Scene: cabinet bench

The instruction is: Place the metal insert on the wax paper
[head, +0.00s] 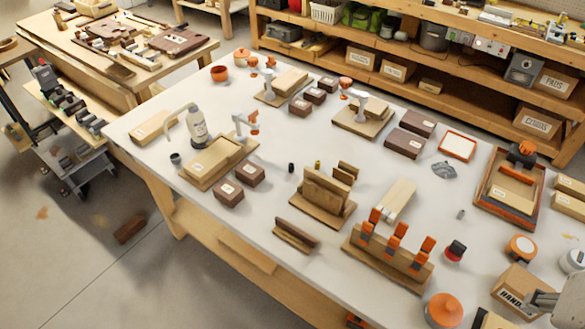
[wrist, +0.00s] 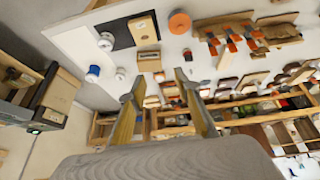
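A small grey metal cylinder (head: 461,213), which looks like the metal insert, stands on the white table right of centre in the head view. A white square sheet with an orange-brown border (head: 457,147) lies flat behind it and may be the wax paper. A crumpled grey piece (head: 444,170) lies just in front of the sheet. My gripper (wrist: 155,87) has its two fingers spread apart in the wrist view, with nothing between them. In the head view, part of my arm shows at the lower right, apart from the cylinder. I cannot make out the cylinder or sheet in the wrist view.
A wooden rack with orange clamps (head: 391,258) stands left of the cylinder. A small black-and-red object (head: 455,250), an orange-topped round container (head: 521,247) and a cardboard box (head: 515,289) stand nearer me. A framed wooden tray (head: 509,190) lies to the right. Bare table surrounds the cylinder.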

